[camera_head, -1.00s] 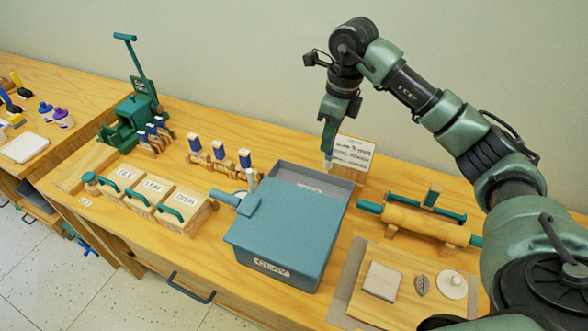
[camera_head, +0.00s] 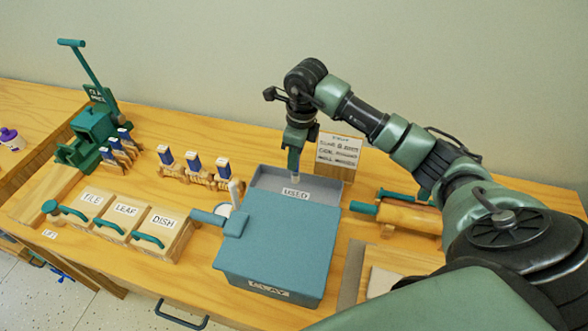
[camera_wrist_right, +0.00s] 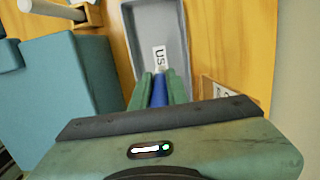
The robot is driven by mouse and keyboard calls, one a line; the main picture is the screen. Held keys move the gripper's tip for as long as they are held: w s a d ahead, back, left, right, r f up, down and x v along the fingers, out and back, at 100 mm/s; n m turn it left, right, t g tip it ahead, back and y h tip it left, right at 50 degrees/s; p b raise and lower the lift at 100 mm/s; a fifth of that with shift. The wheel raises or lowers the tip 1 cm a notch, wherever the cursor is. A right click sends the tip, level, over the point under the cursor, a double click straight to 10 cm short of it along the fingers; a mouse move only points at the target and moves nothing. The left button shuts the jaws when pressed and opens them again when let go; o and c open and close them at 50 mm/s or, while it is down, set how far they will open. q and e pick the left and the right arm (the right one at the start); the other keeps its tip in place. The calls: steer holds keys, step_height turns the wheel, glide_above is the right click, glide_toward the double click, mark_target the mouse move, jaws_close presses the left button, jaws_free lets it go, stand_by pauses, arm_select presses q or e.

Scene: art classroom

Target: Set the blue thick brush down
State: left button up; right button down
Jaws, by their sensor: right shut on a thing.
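My right gripper (camera_head: 295,150) is shut on the blue thick brush and points down over the grey tray (camera_head: 334,195) labelled USED. In the right wrist view the blue brush (camera_wrist_right: 159,92) lies between the green fingers of the gripper (camera_wrist_right: 158,88). The fingers reach over the label end of the tray (camera_wrist_right: 180,40), whose visible floor is bare apart from the label. In the head view the brush is mostly hidden by the gripper; only a small pale tip shows below it. I cannot tell whether it touches the tray. My left gripper is not in view.
A blue CLAY box (camera_head: 280,245) stands right in front of the tray. A sign card (camera_head: 338,150) stands behind it. A rolling pin (camera_head: 410,215) lies to the right. Blue-topped tools (camera_head: 194,165) stand in a rack to the left, beyond boxes (camera_head: 165,232).

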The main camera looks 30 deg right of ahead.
mark_target(294, 174)
steer(key=shift+f, duration=0.7)
step_height(294, 174, down, 4)
steer(key=shift+f+p, duration=0.2)
steer(key=shift+p, duration=0.25)
steer(key=shift+f, duration=0.1)
steer(key=c, duration=1.4)
jaws_free()
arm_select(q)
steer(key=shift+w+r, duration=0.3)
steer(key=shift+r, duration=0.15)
